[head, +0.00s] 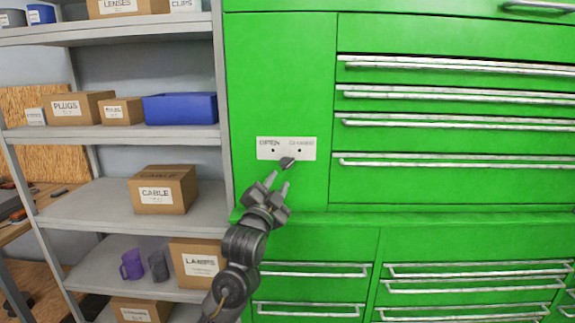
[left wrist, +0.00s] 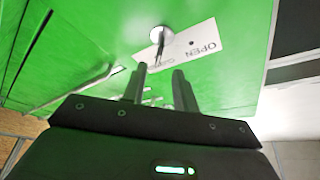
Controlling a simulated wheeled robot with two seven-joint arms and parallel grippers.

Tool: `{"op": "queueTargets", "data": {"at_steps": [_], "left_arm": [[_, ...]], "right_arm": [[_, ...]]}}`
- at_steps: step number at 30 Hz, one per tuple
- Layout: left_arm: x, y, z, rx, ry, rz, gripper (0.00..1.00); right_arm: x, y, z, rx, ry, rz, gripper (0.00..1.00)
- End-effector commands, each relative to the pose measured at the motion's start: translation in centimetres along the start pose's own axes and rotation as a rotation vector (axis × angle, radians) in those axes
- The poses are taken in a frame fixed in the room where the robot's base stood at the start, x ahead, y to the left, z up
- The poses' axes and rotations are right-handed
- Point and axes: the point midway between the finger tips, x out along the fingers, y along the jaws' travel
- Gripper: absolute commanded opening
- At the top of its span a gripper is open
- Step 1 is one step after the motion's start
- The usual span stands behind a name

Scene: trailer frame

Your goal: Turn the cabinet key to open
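The green cabinet (head: 280,70) carries a white plate (head: 267,154) marked OPEN on the left and CLOSED on the right, with a dark dot by each word. The small grey key (head: 287,163) sits at the plate's lower edge, between the two marks. In the left wrist view the key (left wrist: 158,42) shows a round silver base and a thin dark part, beside the plate (left wrist: 205,42). My left gripper (head: 277,183) is just below the key. Its fingers (left wrist: 160,75) are apart, with nothing between them, and the key lies just beyond their tips. My right gripper is not in view.
Cabinet drawers with long metal handles (head: 455,96) fill the right side, and more drawers (head: 315,270) lie below a ledge. A grey shelf rack (head: 100,208) on the left holds cardboard boxes (head: 162,190), a blue bin (head: 180,108) and mugs (head: 132,265).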

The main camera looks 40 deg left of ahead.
Motion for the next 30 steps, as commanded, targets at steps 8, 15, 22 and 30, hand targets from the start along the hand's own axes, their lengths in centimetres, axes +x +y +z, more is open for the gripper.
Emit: {"op": "queueTargets", "data": {"at_steps": [8,15,22,30], "left_arm": [[5.4,-0.3,-0.2,0.001,-0.002,0.001,0.29],[8.0,0.0,-0.1,0.0,-0.001,0.003,0.29],[8.5,0.1,0.0,-0.002,0.0,0.002,0.29],[8.4,0.1,0.0,-0.001,0.0,0.002,0.12]], "right_arm": [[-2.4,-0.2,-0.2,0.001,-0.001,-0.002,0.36],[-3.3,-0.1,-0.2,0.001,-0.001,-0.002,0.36],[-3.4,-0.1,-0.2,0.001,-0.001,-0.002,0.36],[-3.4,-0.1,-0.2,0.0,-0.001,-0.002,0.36]]}}
